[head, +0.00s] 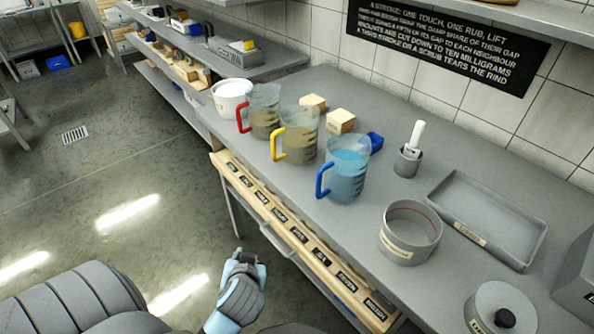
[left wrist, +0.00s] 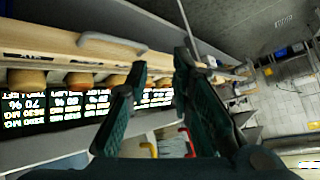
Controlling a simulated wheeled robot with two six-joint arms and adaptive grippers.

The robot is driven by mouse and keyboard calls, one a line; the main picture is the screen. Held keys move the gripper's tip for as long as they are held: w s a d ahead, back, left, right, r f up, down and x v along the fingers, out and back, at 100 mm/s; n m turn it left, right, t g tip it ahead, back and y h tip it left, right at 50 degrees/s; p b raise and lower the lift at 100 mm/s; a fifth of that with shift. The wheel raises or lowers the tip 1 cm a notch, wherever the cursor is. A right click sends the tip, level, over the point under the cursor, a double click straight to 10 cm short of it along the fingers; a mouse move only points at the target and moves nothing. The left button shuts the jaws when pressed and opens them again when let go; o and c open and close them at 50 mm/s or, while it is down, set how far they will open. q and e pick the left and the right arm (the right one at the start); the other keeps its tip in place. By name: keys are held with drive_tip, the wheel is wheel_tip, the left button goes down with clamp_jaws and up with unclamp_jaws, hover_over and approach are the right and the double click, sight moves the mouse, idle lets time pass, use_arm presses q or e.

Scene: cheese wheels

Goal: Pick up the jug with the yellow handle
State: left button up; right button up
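The jug with the yellow handle (head: 302,139) stands upright on the grey bench in the head view, holding a murky brownish liquid. Its yellow handle points left, toward the bench's front edge. It stands between a jug with a red handle (head: 264,118) and a jug with a blue handle (head: 347,172) that holds blue liquid. My left gripper (head: 242,257) is low in front of the bench, apart from the jugs. In the left wrist view its two fingers (left wrist: 159,62) are spread, with nothing held between them. My right gripper is not in view.
A white tub (head: 231,98) stands left of the jugs, and cheese blocks (head: 341,121) sit behind them. A round sieve (head: 409,235) and a grey tray (head: 485,222) lie to the right. A labelled wooden rail (head: 290,235) runs along the bench front.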

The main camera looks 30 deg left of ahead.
use_arm(q)
drive_tip(key=w+a+r+n+t+y, duration=0.3)
drive_tip(key=w+r+y, duration=0.1)
drive_tip(key=w+r, duration=0.25)
drive_tip(key=t, duration=0.4)
approach(274, 153)
drive_tip(key=shift+y, duration=0.5)
drive_tip(key=x, duration=0.3)
drive_tip(key=p+x, duration=0.1)
drive_tip(key=x, duration=0.3)
drive_tip(key=p+x, duration=0.1)
drive_tip(key=x, duration=0.2)
drive_tip(key=shift+w+f, duration=0.3)
drive_tip(key=shift+w, duration=0.1)
drive_tip(key=shift+w+a+f, duration=0.1)
clamp_jaws()
